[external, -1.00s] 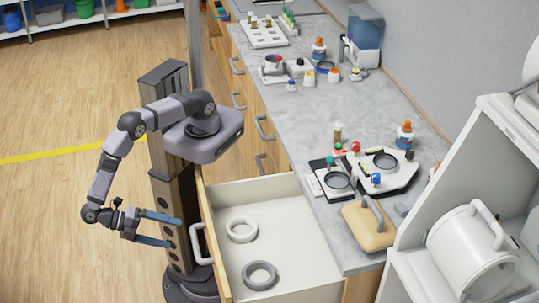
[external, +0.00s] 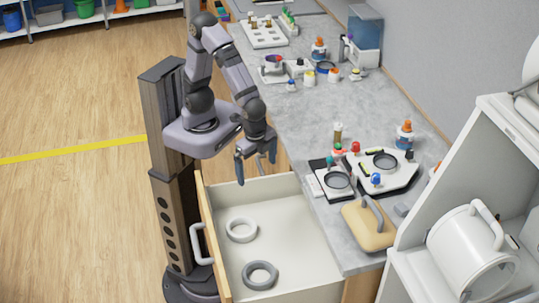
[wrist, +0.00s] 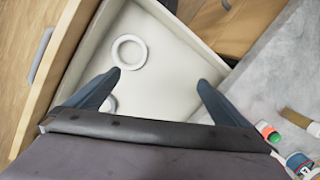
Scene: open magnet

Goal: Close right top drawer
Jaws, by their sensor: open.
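The top drawer (external: 290,187) stands pulled out from the wooden cabinet under the counter. Its wooden front has a pale handle (external: 198,243) facing left. A white ring (external: 242,230) and a grey ring (external: 260,275) lie apart on its floor. My gripper (external: 255,171) is above the drawer's back end, by the counter edge, with its fingers pointing down. In the wrist view my gripper (wrist: 150,88) is open and empty, with the drawer floor and a ring (wrist: 129,52) between and beyond the fingers. My gripper hides part of a second ring there.
The grey counter (external: 290,120) carries a black-and-white device (external: 385,170), bottles and a tan block with a handle (external: 368,225). A white shelf unit (external: 420,230) with a cylinder (external: 470,255) stands right. Wooden floor (external: 75,215) is clear at left.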

